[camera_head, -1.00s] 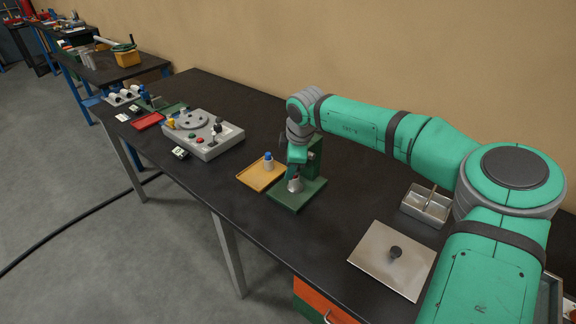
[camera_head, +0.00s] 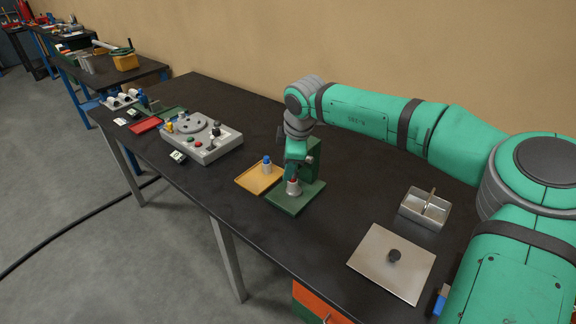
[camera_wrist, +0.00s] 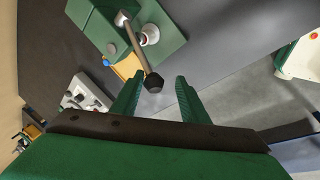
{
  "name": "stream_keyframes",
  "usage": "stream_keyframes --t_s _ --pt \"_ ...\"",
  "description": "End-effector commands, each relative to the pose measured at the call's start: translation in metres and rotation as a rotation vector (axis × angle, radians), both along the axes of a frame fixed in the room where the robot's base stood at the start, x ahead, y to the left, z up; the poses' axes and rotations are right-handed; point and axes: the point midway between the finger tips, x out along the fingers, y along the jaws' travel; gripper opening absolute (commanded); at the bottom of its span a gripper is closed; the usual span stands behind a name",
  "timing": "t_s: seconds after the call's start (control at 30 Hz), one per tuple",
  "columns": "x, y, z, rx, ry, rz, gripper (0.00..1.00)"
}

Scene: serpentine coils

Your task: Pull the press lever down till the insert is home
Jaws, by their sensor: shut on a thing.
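In the wrist view the press base (camera_wrist: 172,45) is at the top. Its metal lever (camera_wrist: 136,43) reaches out to a dark knob (camera_wrist: 154,83). My gripper (camera_wrist: 158,80) has one finger on each side of the knob and is shut on it, though the contact is hard to see. In the head view my gripper (camera_head: 294,174) is over the press and hides the lever. How deep the insert sits cannot be told.
A yellow tray (camera_head: 250,184) with a blue-topped piece (camera_head: 267,164) lies just left of the press. A grey control box (camera_head: 222,146) stands farther left. A metal plate with a knob (camera_head: 375,262) and a divided metal bin (camera_head: 411,214) are to the right.

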Motion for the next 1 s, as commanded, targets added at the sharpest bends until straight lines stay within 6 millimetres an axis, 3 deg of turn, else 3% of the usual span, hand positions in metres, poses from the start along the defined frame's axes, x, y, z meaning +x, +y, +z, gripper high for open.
stream_keyframes --t_s 1.0 --pt "-0.034 0.005 0.052 0.001 0.003 0.002 0.29"
